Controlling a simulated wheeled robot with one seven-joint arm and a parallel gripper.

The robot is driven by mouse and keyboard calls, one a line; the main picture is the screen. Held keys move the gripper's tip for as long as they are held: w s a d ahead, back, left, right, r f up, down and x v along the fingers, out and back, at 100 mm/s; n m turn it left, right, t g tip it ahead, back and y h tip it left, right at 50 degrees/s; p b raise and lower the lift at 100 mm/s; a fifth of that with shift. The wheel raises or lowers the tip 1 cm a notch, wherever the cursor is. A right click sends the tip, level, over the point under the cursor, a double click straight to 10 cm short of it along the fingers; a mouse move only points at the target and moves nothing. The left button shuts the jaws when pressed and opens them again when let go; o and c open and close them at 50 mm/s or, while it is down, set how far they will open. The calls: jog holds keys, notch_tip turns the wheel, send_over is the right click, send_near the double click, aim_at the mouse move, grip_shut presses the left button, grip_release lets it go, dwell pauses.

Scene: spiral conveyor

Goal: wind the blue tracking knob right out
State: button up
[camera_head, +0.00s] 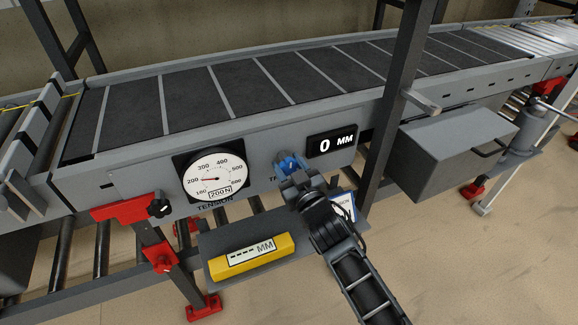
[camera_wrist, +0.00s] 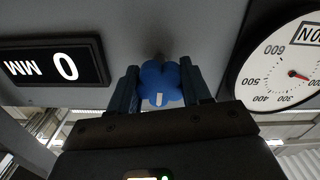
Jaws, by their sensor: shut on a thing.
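The blue tracking knob (camera_wrist: 160,82) is a lobed knob with a white mark, on the grey side panel of the conveyor. In the wrist view it sits between the two fingers of my gripper (camera_wrist: 160,90), which is shut on it. In the head view my gripper (camera_head: 291,168) reaches the panel from the lower right and covers most of the knob (camera_head: 287,163). The black display (camera_head: 331,141) right of the knob reads 0 MM; it also shows in the wrist view (camera_wrist: 54,65), upside down.
A round tension dial (camera_head: 212,176) is left of the knob, its red needle near 200. Below, a grey shelf (camera_head: 225,240) carries a yellow device (camera_head: 250,258) with a dashed MM display. A dark upright post (camera_head: 396,100) and a grey box (camera_head: 455,150) stand to the right.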

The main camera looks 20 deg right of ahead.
jog(key=shift+c, duration=1.3)
jog(key=shift+n, duration=0.5)
jog(key=shift+f, duration=0.1)
jog(key=o, duration=1.1)
jog(key=shift+c, duration=0.2)
jog(key=shift+s, duration=0.1)
jog(key=s, duration=0.7)
jog(key=shift+s, duration=0.35)
